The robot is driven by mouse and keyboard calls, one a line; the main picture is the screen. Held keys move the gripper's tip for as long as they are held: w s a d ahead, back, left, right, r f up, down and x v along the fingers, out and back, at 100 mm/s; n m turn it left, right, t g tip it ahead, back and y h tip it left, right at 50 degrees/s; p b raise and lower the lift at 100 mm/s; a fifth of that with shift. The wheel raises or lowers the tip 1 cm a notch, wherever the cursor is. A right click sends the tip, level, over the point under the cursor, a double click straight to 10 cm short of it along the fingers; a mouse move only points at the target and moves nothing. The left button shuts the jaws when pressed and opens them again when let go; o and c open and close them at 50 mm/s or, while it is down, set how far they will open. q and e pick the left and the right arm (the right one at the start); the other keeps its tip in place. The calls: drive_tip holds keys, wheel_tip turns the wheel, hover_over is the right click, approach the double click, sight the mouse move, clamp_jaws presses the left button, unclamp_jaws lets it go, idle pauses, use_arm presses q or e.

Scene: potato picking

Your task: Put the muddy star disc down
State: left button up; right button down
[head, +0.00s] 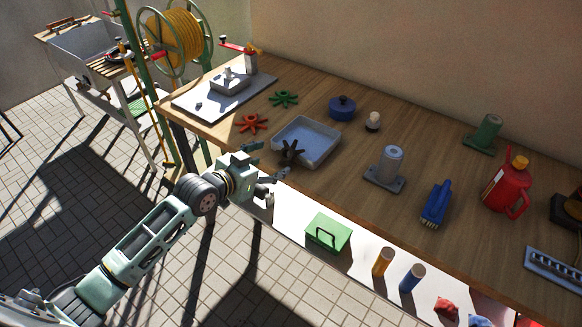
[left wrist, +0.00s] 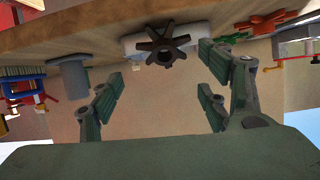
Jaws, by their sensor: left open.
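The muddy star disc (head: 291,152) is dark brown with several blunt arms. It overlaps the near left side of the shallow blue-grey tray (head: 322,164) on the wooden table; I cannot tell whether it rests on the rim or stands just in front. In the left wrist view the disc (left wrist: 164,45) shows whole, in front of the pale tray. My left gripper (head: 266,162) is at the table's front edge, left of the disc. Its fingers (left wrist: 160,92) are wide apart with nothing between them, and the disc lies beyond them. My right gripper is not in view.
A red star disc (head: 251,123) and a green star disc (head: 284,98) lie behind the tray's left. A blue pot (head: 342,107), grey cylinder on a base (head: 388,165), blue brush (head: 437,203) and red can (head: 507,186) stand rightward. A green box (head: 328,232) sits lower down.

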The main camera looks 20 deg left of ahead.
sight(288, 160)
use_arm(q)
drive_tip(key=x, duration=0.2)
drive_tip(key=p+x, duration=0.1)
drive_tip(key=x, duration=0.2)
drive_tip(key=f+x, duration=0.1)
drive_tip(key=x, duration=0.2)
drive_tip(key=shift+s+d+p, duration=0.2)
drive_tip(key=shift+d+p, duration=0.1)
drive_tip(key=shift+p, duration=0.1)
drive_tip(key=shift+w+f, duration=0.1)
drive_tip(key=shift+w, duration=0.05)
drive_tip(key=shift+c, duration=0.9)
drive_tip(key=c, duration=0.8)
drive_tip(key=shift+c, duration=1.2)
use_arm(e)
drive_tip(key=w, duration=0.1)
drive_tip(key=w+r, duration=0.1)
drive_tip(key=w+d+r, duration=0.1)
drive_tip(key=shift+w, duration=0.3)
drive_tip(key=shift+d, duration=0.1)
